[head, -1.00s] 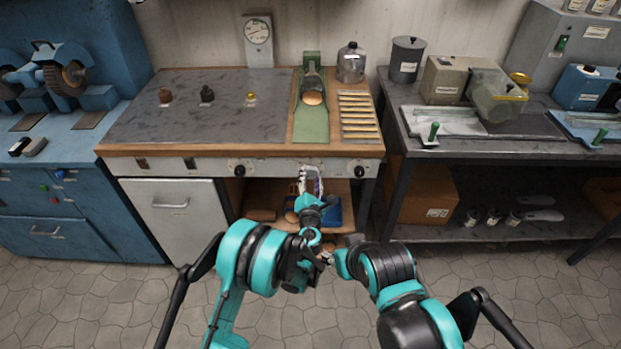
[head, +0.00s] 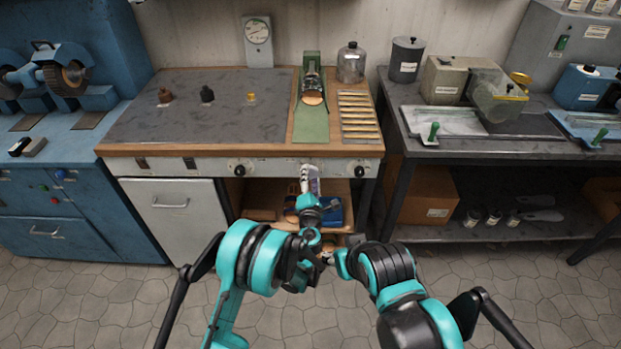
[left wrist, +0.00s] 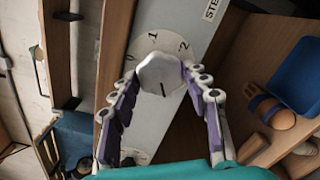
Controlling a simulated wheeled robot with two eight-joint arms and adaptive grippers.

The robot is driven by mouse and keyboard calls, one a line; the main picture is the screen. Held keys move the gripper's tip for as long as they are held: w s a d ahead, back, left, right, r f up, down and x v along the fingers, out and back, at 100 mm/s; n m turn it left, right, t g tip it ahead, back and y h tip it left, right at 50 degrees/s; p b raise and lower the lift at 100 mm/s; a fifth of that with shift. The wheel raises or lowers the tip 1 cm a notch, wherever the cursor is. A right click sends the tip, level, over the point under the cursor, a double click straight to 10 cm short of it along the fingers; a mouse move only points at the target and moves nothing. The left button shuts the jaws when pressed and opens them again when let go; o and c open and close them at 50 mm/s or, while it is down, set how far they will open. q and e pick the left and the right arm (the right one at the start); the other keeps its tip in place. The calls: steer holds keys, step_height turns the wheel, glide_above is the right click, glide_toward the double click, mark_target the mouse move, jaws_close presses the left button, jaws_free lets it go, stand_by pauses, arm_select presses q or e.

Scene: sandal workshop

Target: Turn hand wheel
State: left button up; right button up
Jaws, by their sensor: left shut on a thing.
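The hand wheel, a pale faceted knob (left wrist: 160,76), sits on a round dial plate marked 0 and 2 in the left wrist view. My left gripper (left wrist: 165,88) has its two purple and white fingers closed on either side of it. In the head view my left gripper (head: 309,180) is at the front panel of the wooden-topped bench, between two black knobs, and it hides the wheel there. My right arm reaches in from the right; its gripper is low and mostly hidden near my left arm, so its jaws cannot be read.
The bench front panel (head: 205,165) carries a left black knob (head: 240,168) and a right black knob (head: 358,170). Below the panel is an open shelf with a blue bin (head: 334,211). A green fixture (head: 311,125) stands on the bench top. A dark table is at the right.

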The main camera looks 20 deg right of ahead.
arm_select(q)
steer(key=o, duration=1.2)
steer(key=shift+c, duration=0.2)
steer(key=r, duration=0.9)
steer(key=shift+w+a+r, duration=0.1)
steer(key=shift+a+r, duration=0.1)
steer(key=shift+r, duration=0.05)
steer(key=shift+d+r, duration=0.15)
steer(key=shift+r, duration=0.1)
